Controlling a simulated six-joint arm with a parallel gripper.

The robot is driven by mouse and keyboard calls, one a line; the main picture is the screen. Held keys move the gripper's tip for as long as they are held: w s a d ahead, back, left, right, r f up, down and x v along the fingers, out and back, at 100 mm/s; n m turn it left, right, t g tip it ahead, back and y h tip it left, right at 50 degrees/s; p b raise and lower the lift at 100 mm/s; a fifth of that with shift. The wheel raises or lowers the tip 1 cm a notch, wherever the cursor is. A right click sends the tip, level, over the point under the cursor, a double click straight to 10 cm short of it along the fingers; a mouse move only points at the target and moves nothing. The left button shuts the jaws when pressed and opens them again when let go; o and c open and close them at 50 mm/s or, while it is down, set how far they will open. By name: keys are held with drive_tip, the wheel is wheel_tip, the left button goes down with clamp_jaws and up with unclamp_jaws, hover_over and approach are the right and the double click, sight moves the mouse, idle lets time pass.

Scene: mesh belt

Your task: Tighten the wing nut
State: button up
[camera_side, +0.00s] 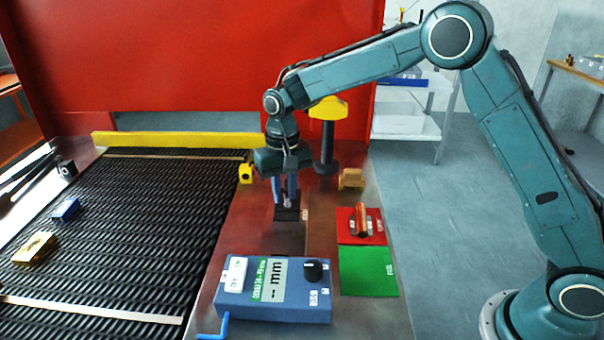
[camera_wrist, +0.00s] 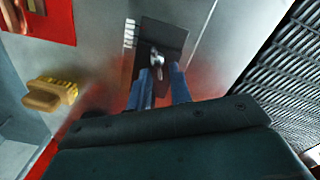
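The wing nut (camera_wrist: 157,59) is a small silver piece on a dark plate (camera_wrist: 170,38) in the wrist view. In the side view the dark block (camera_side: 287,214) stands on the metal deck right of the belt. My gripper (camera_wrist: 160,70) points down at it, with one blue finger on each side of the nut's near part. A gap shows between the fingers, so it looks open. It also shows in the side view (camera_side: 285,198) just above the block. Whether a finger touches the nut is unclear.
A blue gauge box (camera_side: 275,290) stands in front of the block. A red pad (camera_side: 350,238) with a reddish part on it and a green pad (camera_side: 369,272) lie to the right. A black post with a yellow top (camera_side: 327,140) stands behind. The ridged belt (camera_side: 130,230) runs at left.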

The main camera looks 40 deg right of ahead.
clamp_jaws()
drive_tip(key=shift+s, duration=0.1)
drive_tip(key=m, duration=0.5)
drive_tip(key=shift+s+d+f, duration=0.1)
drive_tip(key=shift+s+d, duration=0.05)
drive_tip(key=shift+s, duration=0.1)
drive_tip(key=m, duration=0.5)
drive_tip(key=shift+s+d+m, duration=0.15)
drive_tip(key=shift+s+m, duration=0.15)
drive_tip(key=m, duration=0.6)
drive_tip(key=shift+s, duration=0.35)
drive_tip(key=m, duration=0.5)
drive_tip(key=shift+s, duration=0.2)
drive_tip(key=shift+m, duration=0.3)
